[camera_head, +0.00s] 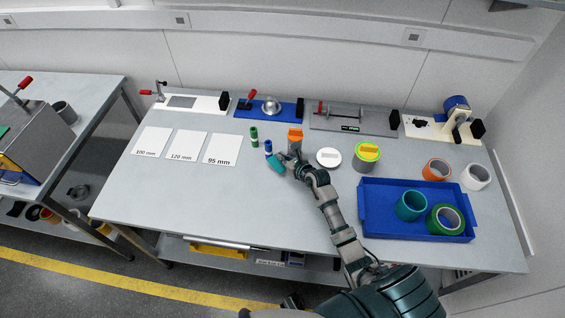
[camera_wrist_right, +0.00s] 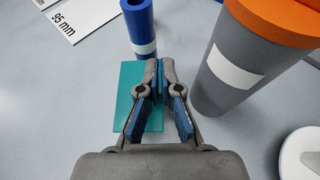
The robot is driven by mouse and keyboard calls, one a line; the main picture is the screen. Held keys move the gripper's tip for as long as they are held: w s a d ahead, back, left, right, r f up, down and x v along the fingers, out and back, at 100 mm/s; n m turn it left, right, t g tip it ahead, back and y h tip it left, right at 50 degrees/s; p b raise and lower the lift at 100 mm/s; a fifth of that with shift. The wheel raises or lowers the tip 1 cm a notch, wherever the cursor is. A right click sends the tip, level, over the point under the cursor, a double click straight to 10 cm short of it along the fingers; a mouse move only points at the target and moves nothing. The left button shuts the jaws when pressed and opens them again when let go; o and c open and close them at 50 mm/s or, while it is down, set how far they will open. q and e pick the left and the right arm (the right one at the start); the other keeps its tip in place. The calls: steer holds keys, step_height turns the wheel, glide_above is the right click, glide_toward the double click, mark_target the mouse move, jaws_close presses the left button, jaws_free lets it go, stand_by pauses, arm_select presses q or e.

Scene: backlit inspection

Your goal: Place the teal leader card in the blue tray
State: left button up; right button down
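The teal leader card (camera_head: 278,162) is a flat teal rectangle near the middle of the bench, and it also shows in the right wrist view (camera_wrist_right: 129,92). My right gripper (camera_head: 288,161) is at the card; in the wrist view its fingertips (camera_wrist_right: 160,68) are nearly together at the card's right edge, pinching it. I cannot tell whether the card is clear of the bench. The blue tray (camera_head: 371,220) lies at the right of the bench, apart from the gripper, with a teal roll (camera_head: 411,206) and a green roll (camera_head: 446,219) inside. My left gripper is not in view.
A grey cylinder with an orange top (camera_wrist_right: 222,70) stands close right of the gripper, a blue roll (camera_wrist_right: 140,25) just beyond it. A white disc (camera_head: 328,157) and a yellow-topped cylinder (camera_head: 367,156) stand toward the tray. The front left bench is clear.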

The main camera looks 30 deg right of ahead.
steer(key=shift+w+d+f, duration=0.1)
steer(key=shift+w, duration=0.15)
step_height(320, 180, down, 3)
steer(key=shift+f+b, duration=0.1)
steer(key=shift+b, duration=0.3)
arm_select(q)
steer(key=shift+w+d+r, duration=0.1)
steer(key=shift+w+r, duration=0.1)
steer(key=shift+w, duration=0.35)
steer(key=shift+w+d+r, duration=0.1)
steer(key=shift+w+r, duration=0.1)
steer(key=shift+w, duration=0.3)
arm_select(e)
steer(key=shift+f, duration=0.1)
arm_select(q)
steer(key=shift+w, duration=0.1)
arm_select(e)
steer(key=c, duration=1.3)
jaws_free()
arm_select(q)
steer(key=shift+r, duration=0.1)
